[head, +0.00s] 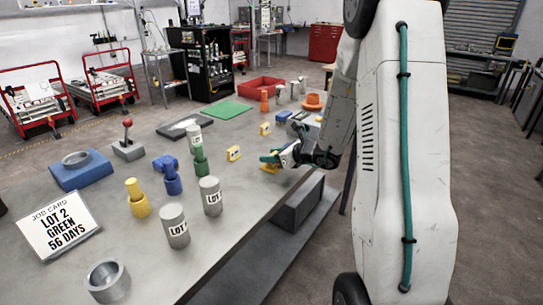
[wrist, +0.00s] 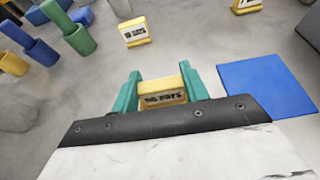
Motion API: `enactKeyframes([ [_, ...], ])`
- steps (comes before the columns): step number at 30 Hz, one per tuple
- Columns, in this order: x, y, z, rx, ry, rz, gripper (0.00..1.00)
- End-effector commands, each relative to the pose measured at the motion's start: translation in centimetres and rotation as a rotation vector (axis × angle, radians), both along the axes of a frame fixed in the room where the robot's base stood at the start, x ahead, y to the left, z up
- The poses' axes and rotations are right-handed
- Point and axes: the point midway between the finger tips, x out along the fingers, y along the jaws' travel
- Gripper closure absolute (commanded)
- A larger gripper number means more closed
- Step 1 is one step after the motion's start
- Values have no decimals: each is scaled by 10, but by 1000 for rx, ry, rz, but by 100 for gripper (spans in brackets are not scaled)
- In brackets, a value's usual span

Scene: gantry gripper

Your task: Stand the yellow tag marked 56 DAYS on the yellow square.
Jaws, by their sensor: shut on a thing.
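My gripper (wrist: 160,75) has two teal fingers, shut on a small yellow tag (wrist: 163,97) with a dark-lettered label. The label ends in DAYS; its number is too blurred to be sure of. In the head view, my gripper (head: 270,158) is low over the table's right edge, with the yellow tag (head: 270,169) at it. A second yellow tag (wrist: 134,32) stands apart, beyond the fingers in the wrist view; its number is also unclear. A third yellow tag (wrist: 246,5) is cut by the top edge. I cannot make out a yellow square in either view.
A flat blue square (wrist: 268,88) lies to the right of my gripper in the wrist view. Green, blue, yellow and grey cylinders stand left on the table, including a green one (head: 200,160). A green mat (head: 230,112) lies farther back.

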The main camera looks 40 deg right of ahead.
Motion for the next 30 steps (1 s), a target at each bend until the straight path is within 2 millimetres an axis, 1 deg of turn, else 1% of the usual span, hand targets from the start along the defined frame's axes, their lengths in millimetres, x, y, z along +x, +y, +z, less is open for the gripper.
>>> enactKeyframes([
  [5, 0, 1, -3, 0, 1, 2, 77],
  [6, 0, 2, -4, 0, 1, 2, 50],
  [8, 0, 3, -3, -1, 1, 4, 34],
  [16, 0, 2, -3, 0, 0, 3, 34],
  [19, -1, 2, 2, -1, 0, 3, 34],
  [23, -17, -5, 8, -1, 0, -1, 34],
  [30, -63, -22, 29, -2, -1, -1, 34],
])
